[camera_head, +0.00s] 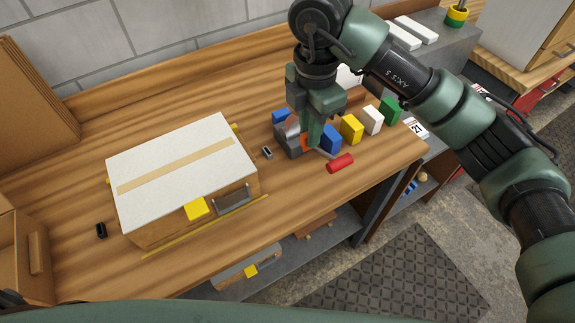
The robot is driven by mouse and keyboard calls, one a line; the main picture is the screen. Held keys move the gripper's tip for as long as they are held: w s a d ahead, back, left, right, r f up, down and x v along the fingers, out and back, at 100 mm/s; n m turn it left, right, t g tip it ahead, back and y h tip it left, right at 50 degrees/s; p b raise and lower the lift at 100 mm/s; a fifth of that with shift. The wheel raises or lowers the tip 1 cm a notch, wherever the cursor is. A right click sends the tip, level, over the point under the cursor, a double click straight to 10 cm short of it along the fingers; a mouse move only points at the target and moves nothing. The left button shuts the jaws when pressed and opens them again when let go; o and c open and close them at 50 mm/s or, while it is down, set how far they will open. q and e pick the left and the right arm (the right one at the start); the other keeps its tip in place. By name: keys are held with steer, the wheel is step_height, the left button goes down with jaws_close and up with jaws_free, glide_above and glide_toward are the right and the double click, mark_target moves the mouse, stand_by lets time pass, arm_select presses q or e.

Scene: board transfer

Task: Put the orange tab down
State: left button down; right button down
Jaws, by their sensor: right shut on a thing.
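My right gripper (309,141) points down over the right part of the wooden workbench (215,80). It is shut on the orange tab (304,143), a small bright piece showing beside its fingers. Most of the tab is hidden by the fingers. It is low, over or beside a small grey block (286,140); I cannot tell whether the tab touches it or the bench. My left gripper is not in view.
A red cylinder (340,163) lies just in front of the gripper. Blue (330,138), yellow (351,129), white (373,120) and green (391,110) blocks stand in a row to its right. A large white-topped box (180,160) fills the bench's left part.

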step_height(320, 180, down, 17)
steer(key=p, duration=0.4)
steer(key=shift+r, duration=0.1)
steer(key=shift+f, duration=0.25)
steer(key=shift+f, duration=0.2)
steer(key=c, duration=1.4)
jaws_free()
steer(key=shift+r, duration=0.1)
steer(key=shift+c, duration=0.2)
